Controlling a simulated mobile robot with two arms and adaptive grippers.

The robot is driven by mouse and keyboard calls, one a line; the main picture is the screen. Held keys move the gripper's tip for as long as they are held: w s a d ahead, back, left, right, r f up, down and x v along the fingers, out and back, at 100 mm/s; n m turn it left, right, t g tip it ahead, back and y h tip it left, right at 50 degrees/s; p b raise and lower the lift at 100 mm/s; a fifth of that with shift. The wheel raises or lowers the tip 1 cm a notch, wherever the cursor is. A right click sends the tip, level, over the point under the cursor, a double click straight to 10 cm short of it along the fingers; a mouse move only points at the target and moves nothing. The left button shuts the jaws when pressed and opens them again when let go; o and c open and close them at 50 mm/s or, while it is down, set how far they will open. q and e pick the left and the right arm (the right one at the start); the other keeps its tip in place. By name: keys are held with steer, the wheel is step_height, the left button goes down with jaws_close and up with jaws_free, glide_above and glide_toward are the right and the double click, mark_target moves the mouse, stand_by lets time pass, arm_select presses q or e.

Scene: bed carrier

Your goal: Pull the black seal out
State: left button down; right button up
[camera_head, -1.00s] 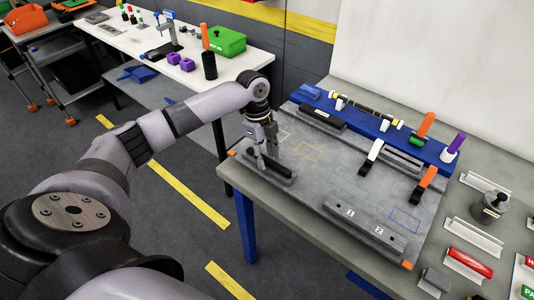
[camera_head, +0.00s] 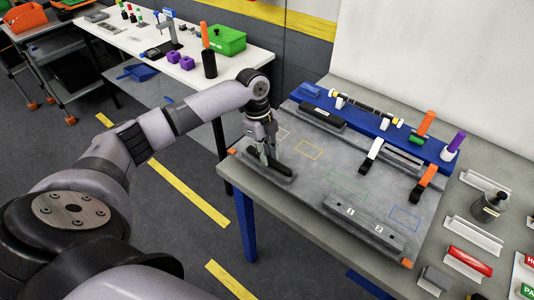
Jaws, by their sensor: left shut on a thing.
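The black seal (camera_head: 280,167) is a dark strip at a long grey holder (camera_head: 287,179) on the left front of the grey work plate. My left gripper (camera_head: 266,160) points down over the holder and is shut on the seal. The fingers hide part of the strip, and I cannot tell whether it is still seated in the holder or slightly raised. My right gripper is not in view.
The grey plate (camera_head: 320,170) has coloured outlines and a block (camera_head: 365,228) marked 1 and 2 at its front. A blue rack (camera_head: 380,122) with tools stands behind. Another black bar (camera_head: 322,117) lies at the back left. White holders and a red block (camera_head: 470,261) are at right.

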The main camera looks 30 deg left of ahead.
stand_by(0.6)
arm_select(q)
steer(key=shift+w+r+p, duration=0.1)
steer(key=shift+r+p, duration=0.15)
steer(key=shift+p, duration=0.05)
steer(key=shift+r, duration=0.1)
steer(key=shift+r+p, duration=1.9)
steer(key=shift+p, duration=0.4)
